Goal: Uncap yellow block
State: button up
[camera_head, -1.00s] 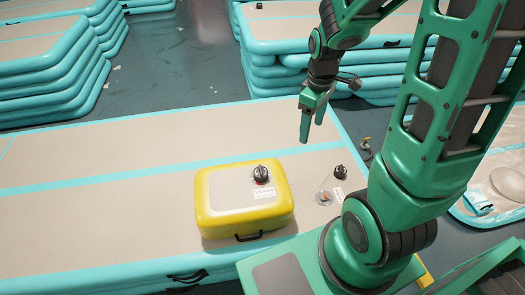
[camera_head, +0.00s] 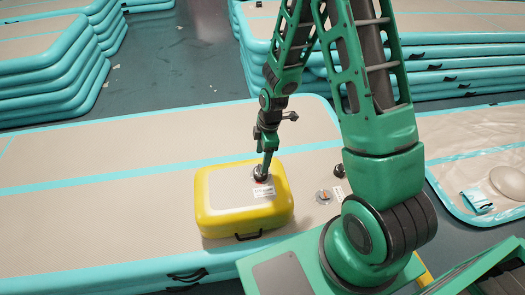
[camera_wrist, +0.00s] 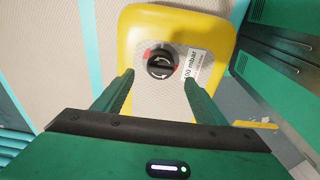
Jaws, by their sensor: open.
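The yellow block (camera_head: 222,213) is an inflatable with a pale top, lying on the beige and teal track. A round black cap (camera_head: 259,176) sits on its top toward the back right, beside a white label. The wrist view shows the cap (camera_wrist: 161,62) with light arrow marks, seated on the yellow block (camera_wrist: 137,20). My gripper (camera_head: 265,166) points down close over the cap, and its fingers partly hide it. In the wrist view my gripper (camera_wrist: 158,78) is open, with one green finger on each side below the cap. I cannot tell whether the fingers touch it.
The track (camera_head: 90,160) has free room left of the block. A grey-orange valve fitting (camera_head: 323,197) and another black cap (camera_head: 339,170) lie to the right, near my arm. Stacked inflatable tracks (camera_head: 420,60) stand at the back.

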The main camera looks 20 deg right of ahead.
aim_at(260, 168)
jog(key=f, duration=0.4)
jog(key=a+f, duration=0.1)
jog(key=f, duration=0.2)
jog(key=shift+f, duration=0.1)
jog(key=shift+w, duration=0.1)
jog(key=c, duration=1.1)
jog(key=m, duration=0.4)
jog(key=shift+m+t, duration=0.3)
jog(key=shift+d+m, duration=0.1)
jog(key=shift+m, duration=0.2)
jog(key=m, duration=0.3)
jog(key=shift+m+h, duration=0.3)
jog(key=shift+m, duration=0.8)
